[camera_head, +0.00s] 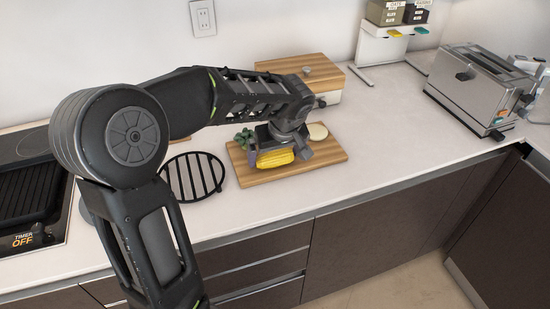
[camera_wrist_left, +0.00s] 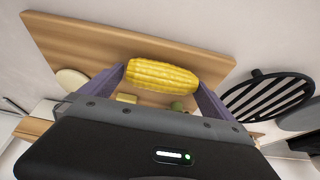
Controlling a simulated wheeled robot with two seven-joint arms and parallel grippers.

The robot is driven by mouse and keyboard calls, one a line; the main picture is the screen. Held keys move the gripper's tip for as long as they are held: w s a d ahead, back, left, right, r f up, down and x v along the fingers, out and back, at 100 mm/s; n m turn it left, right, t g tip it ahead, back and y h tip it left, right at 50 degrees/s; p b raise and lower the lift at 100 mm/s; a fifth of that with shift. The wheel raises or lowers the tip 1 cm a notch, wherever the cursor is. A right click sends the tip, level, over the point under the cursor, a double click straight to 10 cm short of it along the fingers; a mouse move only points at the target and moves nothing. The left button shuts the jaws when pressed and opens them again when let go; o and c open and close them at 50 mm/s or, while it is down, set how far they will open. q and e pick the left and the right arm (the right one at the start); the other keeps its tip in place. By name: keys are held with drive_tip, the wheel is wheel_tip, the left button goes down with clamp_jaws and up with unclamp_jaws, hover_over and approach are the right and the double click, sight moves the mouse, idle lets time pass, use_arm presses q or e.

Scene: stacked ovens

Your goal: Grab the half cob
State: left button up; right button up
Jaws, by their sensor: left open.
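The yellow half cob (camera_head: 275,158) lies on a wooden cutting board (camera_head: 325,153) on the counter. My left gripper (camera_head: 281,157) is above the board, right at the cob, with its fingers pointing down. In the left wrist view the cob (camera_wrist_left: 162,75) lies across the gap between the two open fingers of the left gripper (camera_wrist_left: 160,88). I cannot tell whether either finger touches it. Green broccoli (camera_head: 243,139) sits at the board's left, and a pale round slice (camera_head: 317,131) lies on its right; the gripper partly hides what is behind the cob. My right gripper is not in view.
A black round trivet (camera_head: 193,176) lies left of the board. A wooden-lidded box (camera_head: 300,70) stands behind it. A toaster (camera_head: 478,88) stands at the right and a stovetop grill pan (camera_head: 27,192) at the left. The counter between board and toaster is clear.

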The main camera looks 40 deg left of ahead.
sight(275, 153)
use_arm(q)
drive_tip(key=c, duration=1.5)
drive_tip(key=shift+o, duration=0.2)
drive_tip(key=shift+r, duration=0.1)
wheel_tip(275, 153, up, 10)
drive_tip(key=shift+f+b, duration=0.1)
drive_tip(key=shift+b, duration=0.2)
